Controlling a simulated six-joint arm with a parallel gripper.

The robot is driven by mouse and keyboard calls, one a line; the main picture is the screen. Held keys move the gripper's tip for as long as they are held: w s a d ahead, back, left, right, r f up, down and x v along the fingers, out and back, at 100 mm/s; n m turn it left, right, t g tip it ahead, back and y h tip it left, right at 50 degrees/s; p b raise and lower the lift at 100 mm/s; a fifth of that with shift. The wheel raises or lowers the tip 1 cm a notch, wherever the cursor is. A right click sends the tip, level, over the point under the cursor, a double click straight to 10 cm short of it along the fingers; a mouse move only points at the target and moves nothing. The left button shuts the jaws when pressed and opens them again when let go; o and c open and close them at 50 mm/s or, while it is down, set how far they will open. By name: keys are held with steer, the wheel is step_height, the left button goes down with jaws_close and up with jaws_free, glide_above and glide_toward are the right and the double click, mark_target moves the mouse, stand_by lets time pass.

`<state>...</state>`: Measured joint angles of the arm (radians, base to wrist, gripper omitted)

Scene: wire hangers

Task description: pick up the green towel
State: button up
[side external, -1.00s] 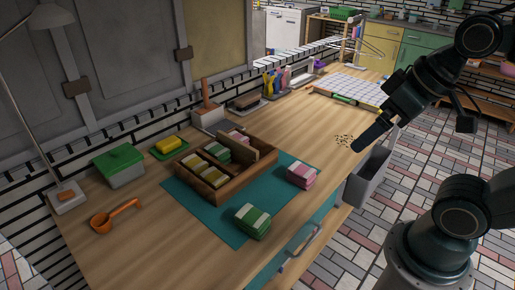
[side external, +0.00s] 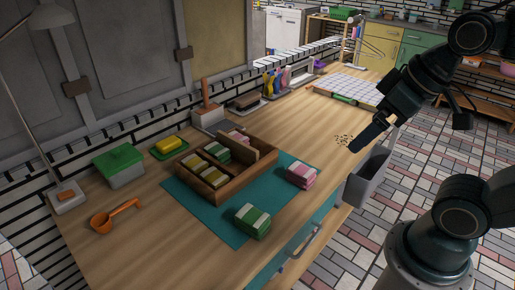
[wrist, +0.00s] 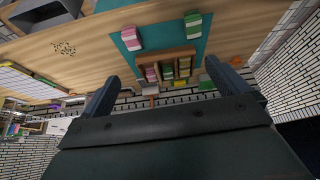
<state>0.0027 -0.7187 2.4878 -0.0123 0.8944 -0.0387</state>
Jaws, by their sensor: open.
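A folded green and white towel (side external: 252,220) lies on the front of the teal mat (side external: 222,222). It also shows at the top of the wrist view (wrist: 193,20). A folded pink and white towel (side external: 301,174) lies on the mat's right part. A wooden divided box (side external: 218,182) holds several folded towels, yellow, green and pink, including another green one (side external: 215,152). My gripper (side external: 354,146) is above the counter's front edge, right of the mat and apart from every towel. In the wrist view my gripper (wrist: 163,74) has its fingers wide apart with nothing held.
A grey bin (side external: 368,178) hangs at the counter's front edge below my gripper. Dark crumbs (side external: 344,139) lie on bare wood nearby. A green-lidded box (side external: 119,164), a yellow block on a dish (side external: 168,145) and an orange ladle (side external: 112,217) stand at left.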

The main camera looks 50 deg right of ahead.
steer(key=w+a+f+n+g, duration=0.1)
steer(key=w+a+n, duration=0.1)
steer(key=w+n, duration=0.25)
steer(key=n+g+y, duration=0.5)
steer(key=n, duration=0.9)
glide_above(253, 213)
steer(key=d, duration=0.5)
step_height(253, 213, down, 17)
steer(key=shift+w+d, duration=0.1)
steer(key=shift+w, duration=0.15)
steer(key=shift+x, duration=4.25)
steer(key=shift+d+h, duration=0.1)
steer(key=shift+h, duration=0.2)
steer(key=shift+x, duration=2.6)
steer(key=shift+r, duration=0.1)
steer(key=shift+c, duration=0.4)
